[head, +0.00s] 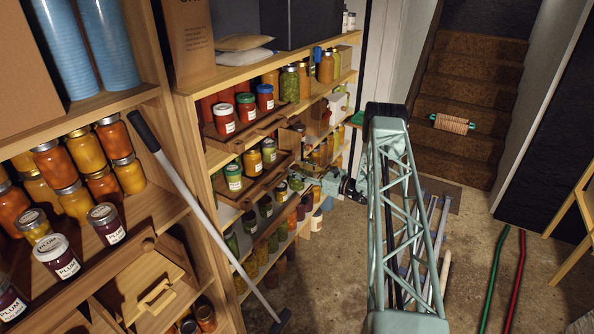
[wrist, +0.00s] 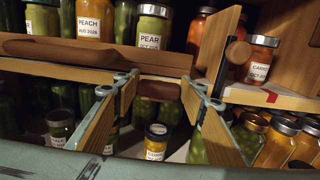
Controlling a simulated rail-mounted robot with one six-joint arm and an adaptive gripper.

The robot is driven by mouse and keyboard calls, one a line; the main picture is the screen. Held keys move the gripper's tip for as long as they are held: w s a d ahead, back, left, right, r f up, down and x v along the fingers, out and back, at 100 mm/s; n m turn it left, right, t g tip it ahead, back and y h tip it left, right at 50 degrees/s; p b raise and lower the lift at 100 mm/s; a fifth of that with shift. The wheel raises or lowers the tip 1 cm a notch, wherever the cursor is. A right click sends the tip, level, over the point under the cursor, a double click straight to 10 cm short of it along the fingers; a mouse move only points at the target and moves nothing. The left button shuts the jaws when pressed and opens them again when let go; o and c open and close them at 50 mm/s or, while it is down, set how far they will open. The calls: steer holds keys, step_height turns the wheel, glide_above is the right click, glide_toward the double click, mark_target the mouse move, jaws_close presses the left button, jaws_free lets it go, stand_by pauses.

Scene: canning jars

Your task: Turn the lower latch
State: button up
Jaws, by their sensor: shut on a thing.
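The lower latch (wrist: 159,90) is a small dark brown wooden piece under the right end of a wooden tray front in the wrist view. My gripper (wrist: 160,86) has a wood-faced finger on each side of it and is shut on it. The latch lies roughly level across the gap between the fingertips. A second round wooden knob (wrist: 238,52) sits higher, on an upright wooden panel to the right. In the head view my gripper (head: 318,182) reaches to the shelf front, and the latch is too small or hidden to make out there.
The tray front (wrist: 95,57) holds a peach jar (wrist: 90,22) and a pear jar (wrist: 152,27) just above my gripper. A small jar (wrist: 156,142) stands below between the fingers. Several orange-filled jars (wrist: 277,143) stand at right. Open floor (head: 340,270) lies before the shelves.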

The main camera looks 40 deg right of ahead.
steer(key=shift+f+n+b, duration=0.15)
steer(key=shift+n+b, duration=0.35)
steer(key=shift+b, duration=0.25)
steer(key=n+b, duration=0.3)
steer(key=b, duration=0.1)
steer(key=shift+s+a+f+n, duration=0.1)
steer(key=shift+a+n, duration=0.1)
steer(key=shift+n, duration=0.2)
steer(key=shift+s+a+f+n+b, duration=0.1)
steer(key=shift+n+b, duration=1.9)
steer(key=shift+n, duration=0.15)
steer(key=shift+w+a+f+n+b, duration=0.1)
steer(key=shift+f+n+b, duration=0.05)
steer(key=shift+n+b, duration=1.95)
steer(key=shift+s+a+f+n+b, duration=0.1)
steer(key=shift+n+b, duration=1.75)
steer(key=shift+n, duration=0.4)
steer(key=o, duration=0.9)
steer(key=shift+c, duration=0.2)
